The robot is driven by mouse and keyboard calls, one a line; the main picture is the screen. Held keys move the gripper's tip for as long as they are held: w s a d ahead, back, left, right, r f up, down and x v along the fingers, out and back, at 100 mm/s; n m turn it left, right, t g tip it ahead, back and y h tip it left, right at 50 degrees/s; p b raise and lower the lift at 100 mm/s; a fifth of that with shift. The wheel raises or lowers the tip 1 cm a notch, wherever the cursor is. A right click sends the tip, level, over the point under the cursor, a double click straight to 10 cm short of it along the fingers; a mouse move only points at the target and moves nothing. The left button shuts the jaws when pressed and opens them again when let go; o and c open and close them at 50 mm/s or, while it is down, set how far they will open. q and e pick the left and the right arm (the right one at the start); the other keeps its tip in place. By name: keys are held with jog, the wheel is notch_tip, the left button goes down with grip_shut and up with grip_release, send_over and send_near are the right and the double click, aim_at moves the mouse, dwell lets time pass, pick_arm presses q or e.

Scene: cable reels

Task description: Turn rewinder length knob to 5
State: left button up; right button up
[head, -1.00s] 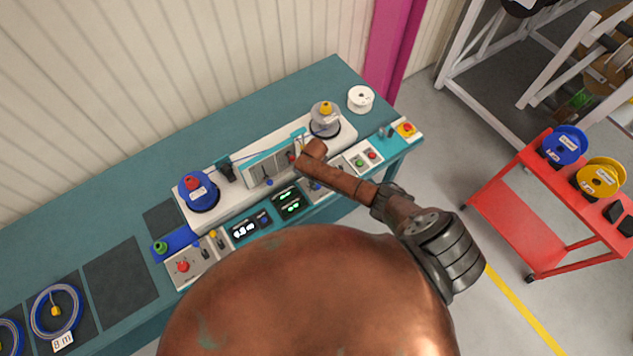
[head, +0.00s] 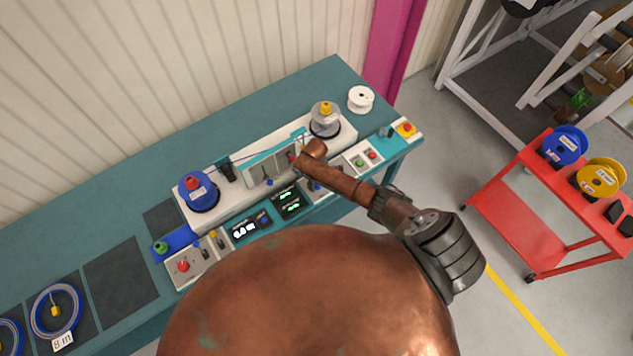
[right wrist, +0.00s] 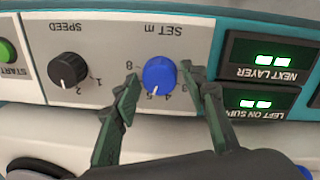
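The blue length knob (right wrist: 160,73) sits under the upside-down "SET m" label in the right wrist view. Its white pointer faces down in the picture, near the 5 mark; the exact setting is hard to read. My right gripper (right wrist: 159,84) has its two green fingers on either side of the knob, with a narrow gap visible at the left finger. At the right finger I cannot tell if it touches. In the head view the rewinder (head: 262,170) stands on the teal bench, and my brown right arm hides the knob. My left gripper is not seen.
A black SPEED knob (right wrist: 68,70) and green START button (right wrist: 6,50) lie left of the blue knob; green-lit displays (right wrist: 272,62) lie right. A blue reel (head: 198,190) and a grey reel (head: 325,118) stand on the rewinder. A red cart (head: 510,205) is at the right.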

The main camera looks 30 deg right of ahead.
jog(key=shift+o, duration=0.6)
notch_tip(320, 180, up, 12)
jog(key=shift+a, duration=0.2)
jog(key=shift+s, duration=0.1)
dwell(0.3)
